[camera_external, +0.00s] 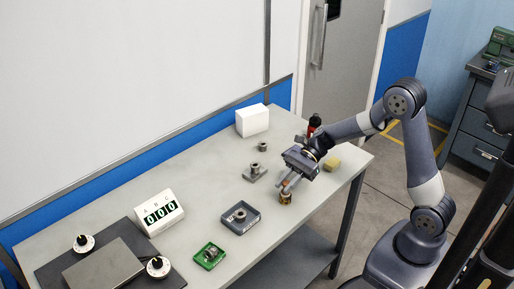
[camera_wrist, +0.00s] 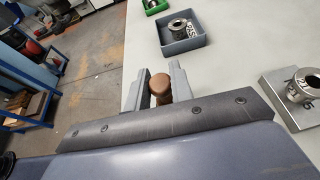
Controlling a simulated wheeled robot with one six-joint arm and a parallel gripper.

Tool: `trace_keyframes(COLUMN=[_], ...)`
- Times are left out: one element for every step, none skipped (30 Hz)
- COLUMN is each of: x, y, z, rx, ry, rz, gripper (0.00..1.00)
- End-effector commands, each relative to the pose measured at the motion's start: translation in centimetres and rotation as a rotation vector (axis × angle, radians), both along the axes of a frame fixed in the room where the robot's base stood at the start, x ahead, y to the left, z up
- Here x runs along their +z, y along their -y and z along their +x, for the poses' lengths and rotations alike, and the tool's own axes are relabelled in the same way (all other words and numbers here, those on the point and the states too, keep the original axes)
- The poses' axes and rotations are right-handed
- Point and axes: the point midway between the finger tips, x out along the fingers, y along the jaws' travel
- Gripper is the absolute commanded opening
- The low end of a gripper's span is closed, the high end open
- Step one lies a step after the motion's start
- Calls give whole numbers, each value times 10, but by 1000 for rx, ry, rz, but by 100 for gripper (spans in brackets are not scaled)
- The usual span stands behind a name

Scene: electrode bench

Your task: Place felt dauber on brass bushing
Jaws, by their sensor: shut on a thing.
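My gripper (camera_external: 289,184) points down over the right part of the bench, its fingers closed around a brown, round-topped piece that looks like the felt dauber (camera_wrist: 159,84). In the wrist view the brown top shows between the two grey fingers, and its lower part is hidden. In the external view a small brass-brown piece (camera_external: 285,198) shows right below the fingertips. I cannot tell whether it is the brass bushing or the lower end of the dauber, nor whether it touches the bench.
A blue-grey tray (camera_external: 240,228) with a metal ring lies left of my gripper; a green tray (camera_external: 209,264) lies farther left. A grey plate (camera_external: 254,179) bears another ring. A white box (camera_external: 252,120) stands at the back.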

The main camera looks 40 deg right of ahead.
Motion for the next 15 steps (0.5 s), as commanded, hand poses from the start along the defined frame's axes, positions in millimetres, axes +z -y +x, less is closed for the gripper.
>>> trace_keyframes(x=[1, 1, 1, 1, 1, 0, -1, -2, -3, -3, -2, -2, -2, -2, -2], y=[0, 0, 0, 0, 0, 0, 0, 0, 0, 0, 0, 0, 0, 0, 0], z=[0, 0, 0, 0, 0, 0, 0, 0, 0, 0, 0, 0, 0, 0, 0], rx=[-1, -1, -1, -1, -1, -1, -1, -1, -1, -1, -1, -1, -1, -1, -1], ry=[1, 1, 1, 1, 1, 1, 1, 0, 0, 1, 1, 1, 0, 0, 0], rz=[0, 0, 0, 0, 0, 0, 0, 0, 0, 0, 0, 0, 0, 0, 0], gripper=[0, 0, 0, 0, 0, 0, 0, 0, 0, 23, 26, 29, 32, 34, 37])
